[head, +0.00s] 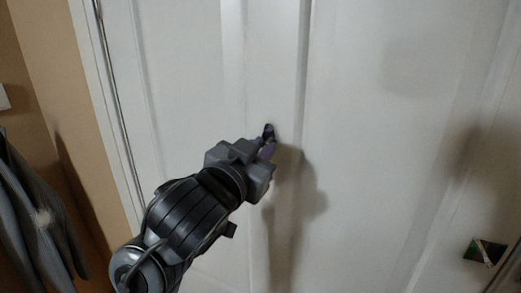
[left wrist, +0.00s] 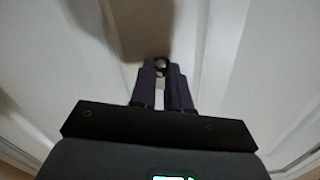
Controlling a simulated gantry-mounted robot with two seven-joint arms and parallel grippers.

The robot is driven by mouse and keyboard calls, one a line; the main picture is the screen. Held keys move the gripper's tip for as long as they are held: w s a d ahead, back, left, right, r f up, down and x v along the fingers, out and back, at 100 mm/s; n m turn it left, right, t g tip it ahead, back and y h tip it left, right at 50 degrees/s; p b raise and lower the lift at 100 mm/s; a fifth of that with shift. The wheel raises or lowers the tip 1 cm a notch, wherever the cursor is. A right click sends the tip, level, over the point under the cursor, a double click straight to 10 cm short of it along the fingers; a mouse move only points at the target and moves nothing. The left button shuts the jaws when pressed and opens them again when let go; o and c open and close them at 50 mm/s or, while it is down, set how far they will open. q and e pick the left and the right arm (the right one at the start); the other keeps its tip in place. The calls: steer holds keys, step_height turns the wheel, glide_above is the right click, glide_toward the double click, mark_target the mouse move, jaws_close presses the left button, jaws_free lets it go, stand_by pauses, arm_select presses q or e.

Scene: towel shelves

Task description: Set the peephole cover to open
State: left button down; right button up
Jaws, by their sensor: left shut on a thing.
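The peephole cover (head: 269,131) is a small dark piece on the white door (head: 370,120), left of the picture's middle in the head view. My left gripper (head: 267,146) reaches it from below left, with its purple-grey fingers at the cover. In the left wrist view, my left gripper (left wrist: 160,74) has its two fingertips close on either side of the small dark ring-like cover (left wrist: 160,62). It is shut on the cover. The fingers partly hide the cover, so whether it is swung open or closed cannot be told. My right gripper is not in view.
A tan wall (head: 50,70) and white door frame (head: 90,70) stand at the left. Grey clothing (head: 38,215) hangs at the lower left. A small dark and green item (head: 485,252) shows at the lower right. The door surface right of the gripper is clear.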

arm_select(q)
steer(key=m+p, duration=0.1)
steer(key=m, duration=0.2)
steer(key=a+m+p, duration=0.1)
steer(key=m+p, duration=0.1)
steer(key=m, duration=0.1)
steer(key=w+a+r+m+p, duration=0.1)
steer(key=m, duration=0.1)
steer(key=shift+a+r+m, duration=0.1)
steer(key=shift+m, duration=0.3)
steer(key=m, duration=0.3)
steer(key=r+m, duration=0.1)
steer(key=shift+w+a+p, duration=0.1)
steer(key=shift+a+p, duration=0.2)
steer(key=m, duration=0.3)
steer(key=r+m+b, duration=0.1)
steer(key=m, duration=0.1)
steer(key=shift+a+r+m, duration=0.1)
steer(key=shift+r+m, duration=0.05)
steer(key=shift+m, duration=0.25)
